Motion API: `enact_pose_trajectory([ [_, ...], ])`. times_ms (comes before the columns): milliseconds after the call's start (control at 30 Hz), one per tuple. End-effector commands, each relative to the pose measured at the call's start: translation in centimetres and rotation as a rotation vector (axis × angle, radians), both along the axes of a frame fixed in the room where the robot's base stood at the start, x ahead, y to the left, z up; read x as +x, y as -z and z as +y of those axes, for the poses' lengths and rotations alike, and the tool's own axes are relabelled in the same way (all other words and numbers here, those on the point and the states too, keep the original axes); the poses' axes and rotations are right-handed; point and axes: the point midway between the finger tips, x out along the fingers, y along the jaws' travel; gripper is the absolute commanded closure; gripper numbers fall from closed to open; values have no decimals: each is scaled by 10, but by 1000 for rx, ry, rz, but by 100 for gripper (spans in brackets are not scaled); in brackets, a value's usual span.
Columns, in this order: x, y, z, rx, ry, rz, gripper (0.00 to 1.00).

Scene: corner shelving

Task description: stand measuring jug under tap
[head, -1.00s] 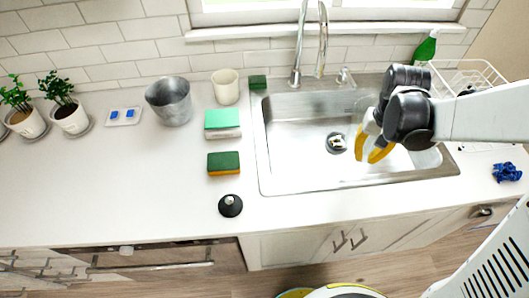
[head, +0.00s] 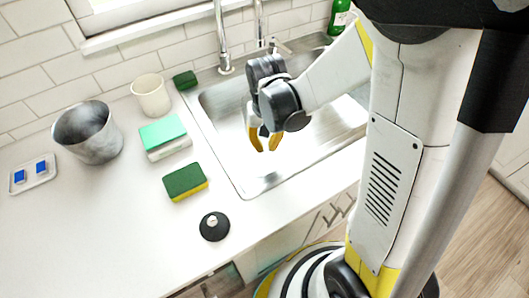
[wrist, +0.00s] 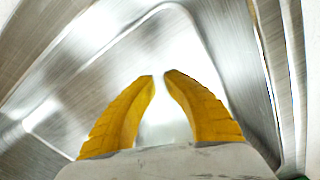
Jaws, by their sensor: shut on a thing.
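My gripper (head: 266,148) is over the sink basin, in front of and below the tap (head: 222,45). In the wrist view its yellow fingers (wrist: 159,76) point at the bare steel, tips close together with a narrow gap. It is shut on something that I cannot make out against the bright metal. No measuring jug can be clearly told in any view. The tap's spout (head: 259,25) comes down over the back of the basin; its top is out of the frame.
The steel sink (head: 248,185) fills the middle. Left of it stand a cream cup (head: 151,96), a grey metal pot (head: 88,132), a green-topped block (head: 164,135), a green-yellow sponge (head: 185,182) and a black round stopper (head: 214,228). A dark green sponge (head: 185,80) lies behind. The front-left counter is clear.

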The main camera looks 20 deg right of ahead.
Motion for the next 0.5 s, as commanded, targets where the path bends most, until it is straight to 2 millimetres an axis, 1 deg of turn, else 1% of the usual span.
enact_pose_trajectory([
  [33, 0, 9, 0, 0, 0, 0, 100],
  [100, 1, 21, 0, 0, 0, 0, 100],
  [200, 0, 32, 0, 0, 0, 0, 100],
  [500, 0, 33, 0, 0, 0, 0, 100],
])
